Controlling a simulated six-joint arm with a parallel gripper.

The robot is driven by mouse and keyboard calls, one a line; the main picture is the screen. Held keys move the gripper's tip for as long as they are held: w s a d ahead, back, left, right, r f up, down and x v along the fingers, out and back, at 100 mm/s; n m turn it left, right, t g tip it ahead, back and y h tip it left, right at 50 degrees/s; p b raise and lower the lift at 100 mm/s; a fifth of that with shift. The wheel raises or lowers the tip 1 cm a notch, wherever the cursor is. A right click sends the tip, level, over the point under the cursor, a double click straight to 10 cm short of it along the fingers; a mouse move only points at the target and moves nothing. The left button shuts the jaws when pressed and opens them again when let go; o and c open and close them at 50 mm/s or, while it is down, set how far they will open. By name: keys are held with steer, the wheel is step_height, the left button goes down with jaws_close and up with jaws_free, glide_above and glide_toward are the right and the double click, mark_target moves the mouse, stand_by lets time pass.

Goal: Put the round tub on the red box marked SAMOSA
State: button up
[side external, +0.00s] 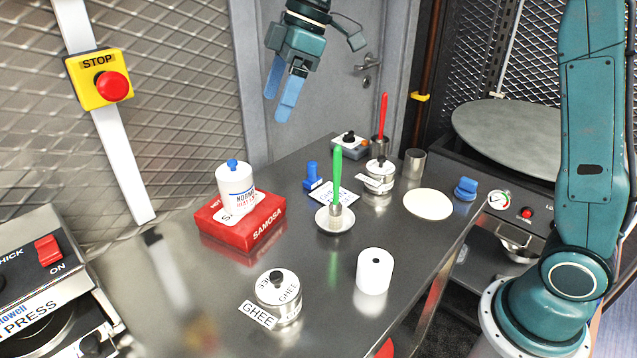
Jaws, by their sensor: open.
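The round tub (236,190) is white with a blue knob on its lid and dark and red lettering on its side. It stands upright on top of the red box marked SAMOSA (264,231), toward the box's left and back part. The box lies flat on the steel table and its front label is readable. My gripper (279,108) is high above the back of the table, to the right of the tub and well apart from it. Its blue fingers point down and are open, with nothing between them.
On the table (215,300) stand a GHEE tin (279,296), a white cylinder (374,271), a green-handled tool (337,180) on a saucer, another labelled tin (379,176) and a flat dough round (428,204). A STOP button (113,86) is on the left post.

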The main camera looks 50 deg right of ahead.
steer(key=s+d+f+m+t+h, duration=0.1)
steer(key=s+d+f+m, duration=0.1)
steer(key=s, duration=0.7)
steer(key=s+d+f+m+t+h, duration=0.1)
steer(key=s+d+f+m, duration=0.1)
steer(key=s+d+m, duration=0.3)
steer(key=s+d+f+m+t+h, duration=0.1)
steer(key=s+d+m, duration=0.3)
steer(key=s, duration=1)
steer(key=shift+f+m+h, duration=0.4)
steer(key=shift+f+h, duration=0.05)
steer(key=shift+h, duration=0.05)
